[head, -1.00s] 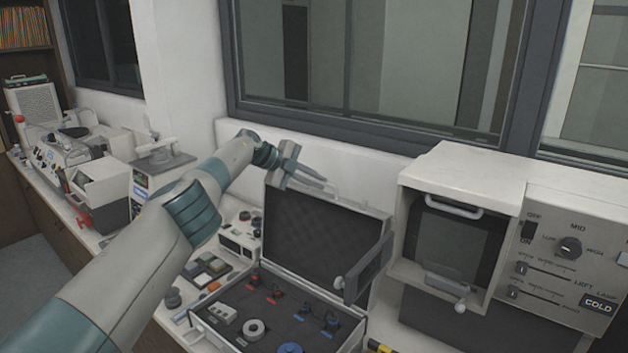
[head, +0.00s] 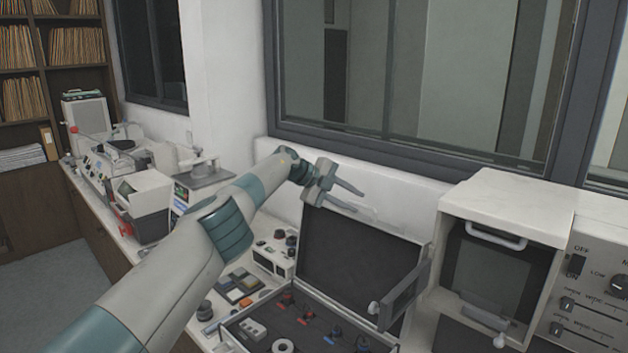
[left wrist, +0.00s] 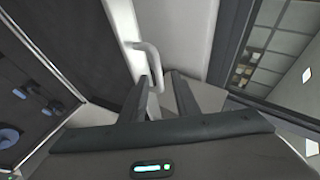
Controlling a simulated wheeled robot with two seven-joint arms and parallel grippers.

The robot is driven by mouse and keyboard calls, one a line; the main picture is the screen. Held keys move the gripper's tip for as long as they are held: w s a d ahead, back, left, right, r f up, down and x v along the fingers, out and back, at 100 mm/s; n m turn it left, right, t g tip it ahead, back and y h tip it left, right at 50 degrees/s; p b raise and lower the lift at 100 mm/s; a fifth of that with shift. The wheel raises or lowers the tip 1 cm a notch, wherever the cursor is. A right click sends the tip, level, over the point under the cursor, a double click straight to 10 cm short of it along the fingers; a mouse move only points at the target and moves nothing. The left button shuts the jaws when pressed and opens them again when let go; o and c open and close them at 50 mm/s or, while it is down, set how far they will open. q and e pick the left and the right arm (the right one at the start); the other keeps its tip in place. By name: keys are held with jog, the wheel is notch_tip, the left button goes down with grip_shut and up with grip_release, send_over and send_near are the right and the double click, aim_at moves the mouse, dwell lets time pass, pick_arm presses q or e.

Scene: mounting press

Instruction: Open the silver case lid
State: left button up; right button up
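The silver case (head: 232,334) stands on the counter with its lid (head: 358,258) raised and nearly upright, its dark lining facing me. A pale handle (left wrist: 148,66) sticks out from the lid's edge in the left wrist view. My left gripper (head: 360,202) is just above the lid's top edge in the head view, with its two fingers spread. In the left wrist view my left gripper (left wrist: 161,88) has open fingers, and the handle's end shows between or just beyond them. I cannot tell if they touch it. My right gripper is out of view.
A white press-like unit (head: 505,198) stands right of the case. A dark flat panel with a white knob (head: 405,297) overlaps the lid's right side. Several devices (head: 150,195) line the counter to the left. A window (head: 430,90) and white wall are behind.

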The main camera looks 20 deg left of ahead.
pick_arm(q)
jog(key=b+v, duration=0.7)
jog(key=v, duration=1)
jog(key=shift+s, duration=0.2)
jog(key=shift+r, duration=0.15)
jog(key=shift+a, duration=0.1)
